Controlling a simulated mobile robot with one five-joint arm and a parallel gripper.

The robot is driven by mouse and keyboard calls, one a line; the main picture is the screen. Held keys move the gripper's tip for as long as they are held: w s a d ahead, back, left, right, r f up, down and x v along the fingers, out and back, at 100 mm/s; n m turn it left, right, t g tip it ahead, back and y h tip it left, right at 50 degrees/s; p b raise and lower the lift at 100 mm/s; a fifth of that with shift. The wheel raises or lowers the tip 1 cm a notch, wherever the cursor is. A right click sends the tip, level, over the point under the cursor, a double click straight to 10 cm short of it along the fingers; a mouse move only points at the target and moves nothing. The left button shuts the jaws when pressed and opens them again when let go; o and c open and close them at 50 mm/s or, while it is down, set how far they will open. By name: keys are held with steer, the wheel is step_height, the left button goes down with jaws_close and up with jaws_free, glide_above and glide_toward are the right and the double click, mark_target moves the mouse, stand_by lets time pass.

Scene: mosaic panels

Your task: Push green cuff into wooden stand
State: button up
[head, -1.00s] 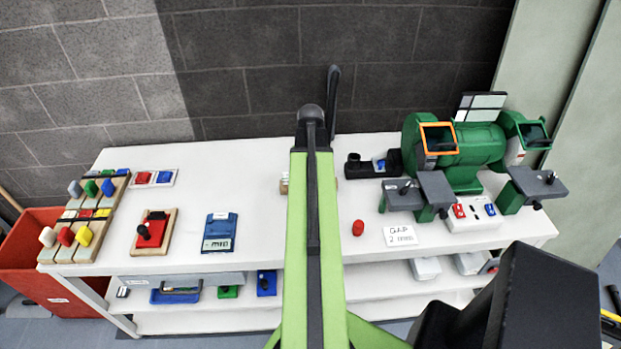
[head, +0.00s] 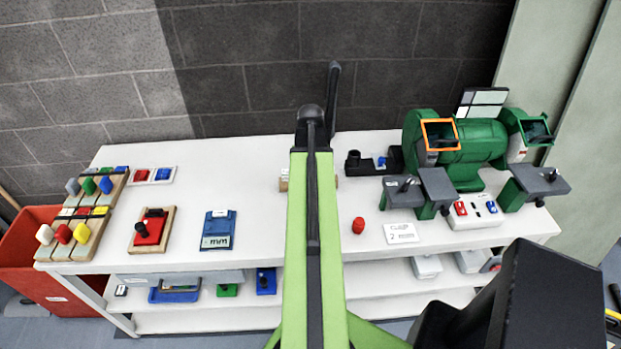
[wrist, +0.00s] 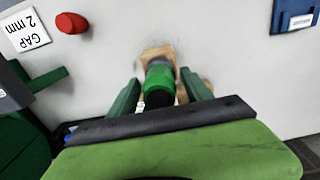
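The green cuff (wrist: 160,84) shows in the wrist view as a short green cylinder with a grey band at its far end and a dark near end. It sits at the wooden stand (wrist: 157,52), whose pale wood shows beyond it and to its right. I cannot tell how deep the cuff is in the stand. My gripper (wrist: 160,76) has its dark green fingers apart, one on each side of the cuff, with gaps visible. In the head view my arm hides the cuff and most of the stand; only a wooden edge (head: 284,185) shows.
A red knob (head: 358,225) and a white gap card (head: 401,233) lie right of my arm. A green bench grinder (head: 458,150) stands at the right. A blue gauge (head: 218,230), a red-topped block (head: 152,230) and wooden racks lie left. White table (head: 250,190) is clear between.

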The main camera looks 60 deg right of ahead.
stand_by(0.3)
step_height(320, 180, up, 18)
steer(key=p, duration=1.7)
steer(key=shift+f, duration=0.25)
steer(key=w+a+f+n+b, duration=0.3)
steer(key=w+a+f, duration=0.1)
steer(key=w+a, duration=0.65)
steer(key=w+a+f+n+b, duration=0.35)
steer(key=w+a, duration=0.55)
steer(key=a, duration=0.3)
steer(key=w+a+f+n+b, duration=0.1)
steer(key=a+f+n+b, duration=0.1)
steer(key=a, duration=1.1)
steer(key=w+a+f+n+b, duration=0.1)
steer(key=a+f+n+b, duration=0.1)
steer(key=a, duration=1.2)
steer(key=shift+w+a+f+b, duration=0.15)
steer(key=shift+f+b, duration=0.2)
steer(key=shift+b, duration=0.25)
